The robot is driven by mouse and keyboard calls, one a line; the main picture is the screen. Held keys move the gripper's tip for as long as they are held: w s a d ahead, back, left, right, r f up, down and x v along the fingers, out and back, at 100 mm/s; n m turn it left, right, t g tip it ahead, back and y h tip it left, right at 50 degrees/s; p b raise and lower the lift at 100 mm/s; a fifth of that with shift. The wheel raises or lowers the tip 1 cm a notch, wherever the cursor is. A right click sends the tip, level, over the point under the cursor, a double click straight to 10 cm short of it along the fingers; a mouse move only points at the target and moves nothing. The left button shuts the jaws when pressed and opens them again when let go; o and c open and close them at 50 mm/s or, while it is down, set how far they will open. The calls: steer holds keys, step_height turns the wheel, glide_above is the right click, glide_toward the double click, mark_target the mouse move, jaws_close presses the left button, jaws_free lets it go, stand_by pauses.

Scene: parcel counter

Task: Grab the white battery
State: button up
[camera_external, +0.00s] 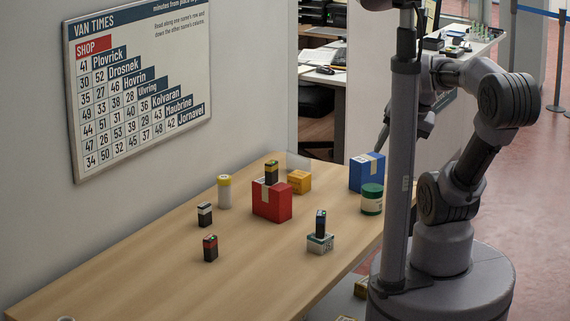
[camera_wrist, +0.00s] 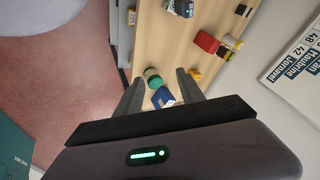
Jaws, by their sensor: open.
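In the external view my gripper (camera_external: 384,138) is at the right, beyond the blue box and well away from this battery.
A dark red battery (camera_external: 210,248) stands nearby. Others stand on the red box (camera_external: 272,203) and the small white box (camera_external: 320,243). A white cylinder (camera_external: 224,191), yellow box (camera_external: 299,181), blue box (camera_external: 367,172) and green tin (camera_external: 372,199) also occupy the counter. Its near left is mostly clear.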

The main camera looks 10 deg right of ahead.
steer(key=w+a+r+g+p, duration=0.2)
steer(key=w+a+r+p, duration=0.35)
steer(key=w+r, duration=0.6)
steer(key=w+a+r+m+g+p, duration=0.2)
steer(key=w+a+p, duration=0.1)
steer(key=w+a, duration=0.8)
steer(key=m+g+h+p, duration=0.2)
steer(key=m+p, duration=0.1)
steer(key=p, duration=0.3)
glide_above(204, 204)
steer(key=w, duration=0.1)
step_height(204, 204, down, 17)
steer(key=f+b, duration=0.3)
steer(key=f, duration=0.3)
steer(key=f+b, duration=0.4)
steer(key=f, duration=0.3)
steer(key=s+f+b, duration=0.1)
steer(key=f+b, duration=0.2)
steer(key=f, duration=0.3)
steer(key=shift+f+b, duration=0.2)
steer(key=shift+b, duration=0.15)
steer(key=shift+s+r, duration=0.1)
steer(key=shift+c, duration=0.4)
jaws_close()
